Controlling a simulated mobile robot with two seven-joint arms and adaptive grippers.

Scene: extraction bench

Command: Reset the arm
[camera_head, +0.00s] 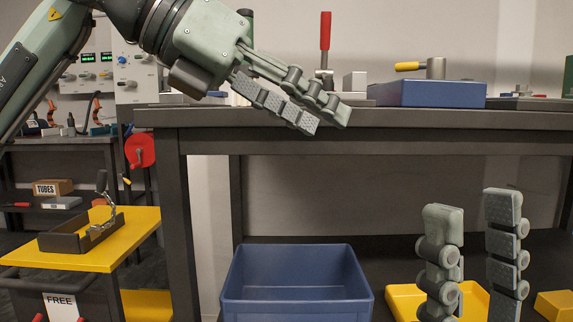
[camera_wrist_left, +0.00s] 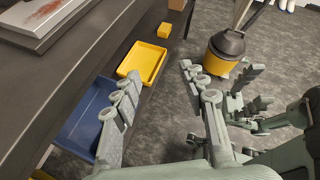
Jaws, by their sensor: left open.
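My left gripper (camera_head: 322,117) comes in from the upper left on a grey-green arm. Its fingers point down and right, in front of the dark bench's front edge. It holds nothing. In the left wrist view its two fingers (camera_wrist_left: 161,72) are spread, with grey floor between them. My right gripper (camera_head: 472,200) stands at the lower right in the head view, fingers pointing up. Its two fingers are apart with nothing between them, below the bench top. Its arm is out of frame there. Parts of my right arm show at the right of the left wrist view.
The dark bench (camera_head: 400,117) bears a blue box (camera_head: 430,94) and a red-handled tool (camera_head: 325,40). Below are a blue bin (camera_head: 296,300) and a yellow tray (camera_head: 405,300). A yellow cart (camera_head: 85,255) stands left. A black-and-yellow bucket (camera_wrist_left: 224,52) stands on the floor.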

